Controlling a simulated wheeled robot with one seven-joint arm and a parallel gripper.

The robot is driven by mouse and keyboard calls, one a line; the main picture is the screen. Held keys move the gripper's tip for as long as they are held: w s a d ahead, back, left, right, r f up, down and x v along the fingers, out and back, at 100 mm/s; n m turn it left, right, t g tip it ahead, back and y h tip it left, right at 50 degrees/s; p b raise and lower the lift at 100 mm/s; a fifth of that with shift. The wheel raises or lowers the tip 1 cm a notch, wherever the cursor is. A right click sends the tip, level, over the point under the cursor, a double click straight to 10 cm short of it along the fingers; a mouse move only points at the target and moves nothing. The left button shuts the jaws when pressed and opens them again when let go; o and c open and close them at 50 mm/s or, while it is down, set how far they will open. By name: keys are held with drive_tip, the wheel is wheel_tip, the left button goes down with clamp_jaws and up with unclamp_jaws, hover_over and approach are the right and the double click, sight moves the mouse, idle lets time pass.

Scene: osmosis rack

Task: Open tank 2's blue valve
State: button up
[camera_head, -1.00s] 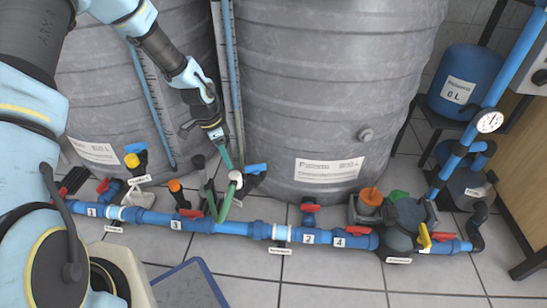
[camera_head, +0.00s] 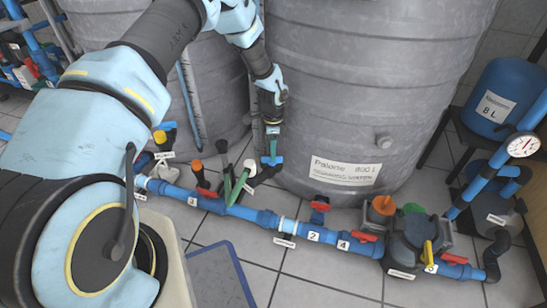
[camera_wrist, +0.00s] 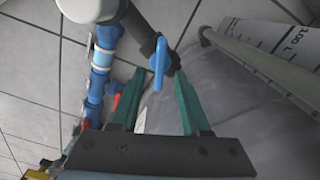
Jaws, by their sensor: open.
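The blue valve handle (camera_head: 272,160) sits on a dark valve at the foot of the large grey tank (camera_head: 365,90), behind the blue pipe line. In the wrist view the blue handle (camera_wrist: 159,50) stands between the tips of my gripper's green fingers. My gripper (camera_head: 272,132) points down just above the handle in the head view. It is open in the wrist view (camera_wrist: 159,76), one finger on each side of the handle. I cannot tell whether either finger touches it.
A blue pipe (camera_head: 240,212) with red-handled valves runs in front. A second grey tank (camera_head: 215,85) is behind left. A pump with an orange cap (camera_head: 383,205) stands right.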

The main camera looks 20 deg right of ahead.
drive_tip(key=shift+f, duration=1.35)
drive_tip(key=shift+c, duration=0.3)
clamp_jaws()
